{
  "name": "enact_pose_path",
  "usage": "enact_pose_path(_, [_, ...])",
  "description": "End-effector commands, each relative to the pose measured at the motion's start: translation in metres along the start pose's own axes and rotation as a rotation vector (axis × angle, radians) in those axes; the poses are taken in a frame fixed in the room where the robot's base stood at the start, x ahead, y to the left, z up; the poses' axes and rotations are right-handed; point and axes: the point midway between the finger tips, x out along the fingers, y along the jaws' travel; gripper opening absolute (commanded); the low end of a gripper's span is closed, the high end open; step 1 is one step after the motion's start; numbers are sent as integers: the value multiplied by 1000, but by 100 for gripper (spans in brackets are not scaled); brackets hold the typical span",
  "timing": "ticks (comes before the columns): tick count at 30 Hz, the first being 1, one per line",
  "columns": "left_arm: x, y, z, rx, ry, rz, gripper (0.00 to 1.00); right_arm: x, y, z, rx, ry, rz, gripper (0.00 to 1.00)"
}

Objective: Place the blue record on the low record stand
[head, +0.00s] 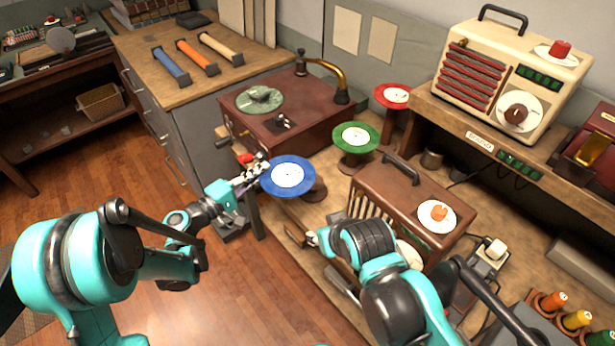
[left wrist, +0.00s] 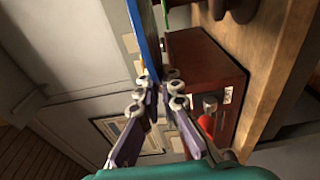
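The blue record (head: 288,176) has a white label and lies roughly level at the front edge of the bench. My left gripper (head: 258,171) is at its left rim; in the left wrist view the fingers (left wrist: 158,90) close on the rim of the blue record (left wrist: 146,38), seen edge-on. The low record stand (head: 317,189), a dark wooden spool, shows just right of and behind the record, which partly hides it. I cannot tell whether the record touches it. My right arm is near the bench's front; its fingers are mostly hidden.
A green record (head: 355,136) and a red record (head: 392,95) sit on taller stands behind. A gramophone (head: 300,105) stands at the back left, a wooden radio (head: 410,190) to the right. A cream radio (head: 500,75) is on the raised shelf.

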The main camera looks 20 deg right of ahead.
Motion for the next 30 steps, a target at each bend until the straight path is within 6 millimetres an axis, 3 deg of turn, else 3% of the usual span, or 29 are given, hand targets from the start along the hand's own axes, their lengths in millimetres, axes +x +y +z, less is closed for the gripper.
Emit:
enact_pose_path(9, [75,-49,1,-1,-2,-1,0,22,0,16,0,0,0,40])
enact_pose_path(13, [95,-60,1,-1,0,-1,0,27,0,19,0,0,0,40])
enact_pose_path(19, [104,-68,0,-1,2,-1,0,30,0,22,0,0,0,40])
enact_pose_path(27, [103,-105,0,-1,3,-1,0,45,0,32,0,0,0,40])
enact_pose_path(30, [103,-104,0,-1,3,-1,0,44,0,31,0,0,0,40])
